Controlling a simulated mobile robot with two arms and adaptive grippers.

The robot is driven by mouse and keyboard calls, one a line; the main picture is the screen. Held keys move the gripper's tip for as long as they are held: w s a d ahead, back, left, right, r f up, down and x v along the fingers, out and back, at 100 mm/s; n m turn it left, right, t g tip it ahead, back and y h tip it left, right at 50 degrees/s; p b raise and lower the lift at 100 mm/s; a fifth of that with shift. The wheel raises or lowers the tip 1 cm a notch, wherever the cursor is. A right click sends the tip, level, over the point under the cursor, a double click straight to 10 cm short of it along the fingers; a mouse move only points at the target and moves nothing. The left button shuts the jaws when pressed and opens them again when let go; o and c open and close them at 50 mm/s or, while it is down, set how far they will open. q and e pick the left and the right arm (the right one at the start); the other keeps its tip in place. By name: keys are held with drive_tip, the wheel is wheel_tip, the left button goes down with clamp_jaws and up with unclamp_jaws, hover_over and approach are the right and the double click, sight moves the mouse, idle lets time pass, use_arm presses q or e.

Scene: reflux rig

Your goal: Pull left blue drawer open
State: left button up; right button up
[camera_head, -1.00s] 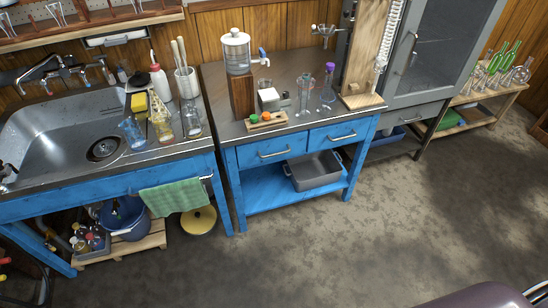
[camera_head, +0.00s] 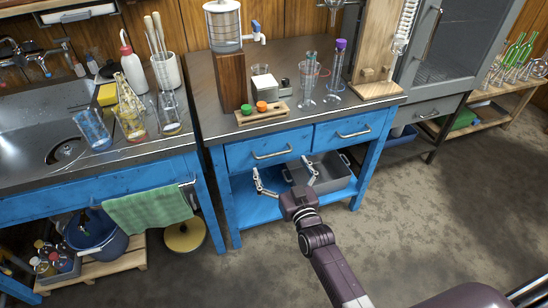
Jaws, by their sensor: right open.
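The left blue drawer (camera_head: 250,153) is shut in the front of the blue table, with a curved metal handle (camera_head: 271,155) across its face. The right blue drawer (camera_head: 340,131) beside it is also shut. My right gripper (camera_head: 284,172) reaches up from the bottom of the head view. Its two fingers are spread wide and empty. In the picture they show just below the left drawer's handle, in front of the lower shelf; no contact with the handle is visible. My left gripper is not in view.
A grey bin (camera_head: 335,178) sits on the blue lower shelf (camera_head: 256,207), behind my right gripper. Glassware and a small wooden rack (camera_head: 263,116) stand on the tabletop. A green towel (camera_head: 147,208) hangs from the sink bench at left. The floor (camera_head: 420,220) at right is clear.

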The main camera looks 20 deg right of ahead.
sight(274, 154)
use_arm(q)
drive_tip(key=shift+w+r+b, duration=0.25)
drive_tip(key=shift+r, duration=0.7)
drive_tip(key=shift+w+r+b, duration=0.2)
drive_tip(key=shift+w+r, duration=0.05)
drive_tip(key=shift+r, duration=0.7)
use_arm(e)
drive_tip(key=shift+w+a, duration=0.1)
drive_tip(key=shift+w, duration=2.55)
drive_tip(key=shift+c, duration=0.4)
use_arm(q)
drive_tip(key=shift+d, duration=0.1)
use_arm(e)
drive_tip(key=shift+s+f, duration=0.1)
drive_tip(key=c, duration=1.3)
